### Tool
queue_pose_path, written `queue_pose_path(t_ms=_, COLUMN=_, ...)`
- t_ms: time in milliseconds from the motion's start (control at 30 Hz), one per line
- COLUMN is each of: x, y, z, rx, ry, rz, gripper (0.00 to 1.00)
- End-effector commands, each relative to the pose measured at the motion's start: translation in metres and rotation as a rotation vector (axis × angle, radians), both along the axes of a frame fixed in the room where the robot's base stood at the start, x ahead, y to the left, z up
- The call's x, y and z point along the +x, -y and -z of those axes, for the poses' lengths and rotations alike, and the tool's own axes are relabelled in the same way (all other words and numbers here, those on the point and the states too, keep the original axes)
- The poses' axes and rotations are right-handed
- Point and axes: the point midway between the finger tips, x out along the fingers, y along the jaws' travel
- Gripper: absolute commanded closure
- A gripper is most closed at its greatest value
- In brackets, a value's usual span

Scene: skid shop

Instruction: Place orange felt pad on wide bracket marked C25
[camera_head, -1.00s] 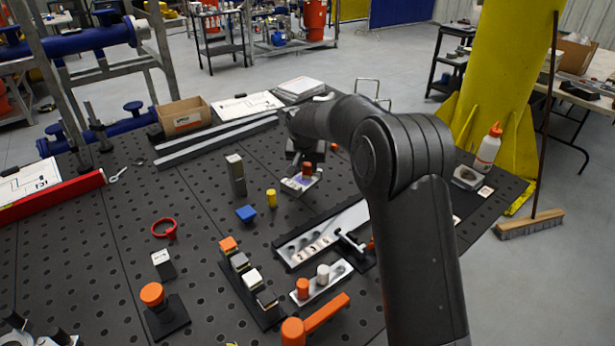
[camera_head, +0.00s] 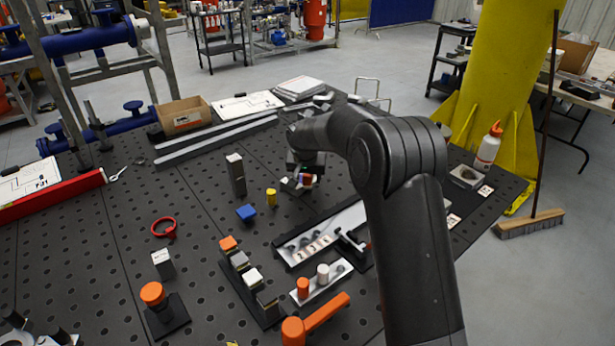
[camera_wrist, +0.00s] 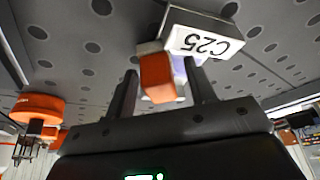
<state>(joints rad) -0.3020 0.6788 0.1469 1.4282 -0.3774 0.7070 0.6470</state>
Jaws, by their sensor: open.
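My gripper (camera_wrist: 160,68) is open, with one finger on each side of an orange block-like piece (camera_wrist: 158,78), which looks like the felt pad. A bracket with a white label reading C25 (camera_wrist: 207,42) is right beside and behind the piece in the wrist view. The piece appears to be at the bracket, but I cannot tell whether it rests fully on it. In the head view my gripper (camera_head: 304,168) is low over the bracket (camera_head: 291,187), and the orange-red piece (camera_head: 307,179) shows just under it. The gripper partly hides both.
A yellow cylinder (camera_head: 271,197), a blue block (camera_head: 246,213) and a tall grey block (camera_head: 236,174) stand to the left. A numbered tray (camera_head: 335,229) and a plate with orange and white cylinders (camera_head: 322,285) lie nearer. A red ring (camera_head: 164,228) lies further left.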

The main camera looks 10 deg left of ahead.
Motion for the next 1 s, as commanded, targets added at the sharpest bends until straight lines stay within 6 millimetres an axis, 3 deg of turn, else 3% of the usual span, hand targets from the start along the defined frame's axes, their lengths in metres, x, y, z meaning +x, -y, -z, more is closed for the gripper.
queue_pose_path(t_ms=267, x=-0.001, y=0.0, z=-0.007, rx=0.001, ry=0.002, rz=0.0, gripper=0.5)
queue_pose_path(t_ms=700, x=-0.034, y=0.0, z=-0.085, rx=0.002, ry=0.003, rz=-0.001, gripper=0.5)
queue_pose_path(t_ms=1000, x=-0.046, y=0.0, z=-0.113, rx=0.0, ry=0.001, rz=0.0, gripper=0.5)
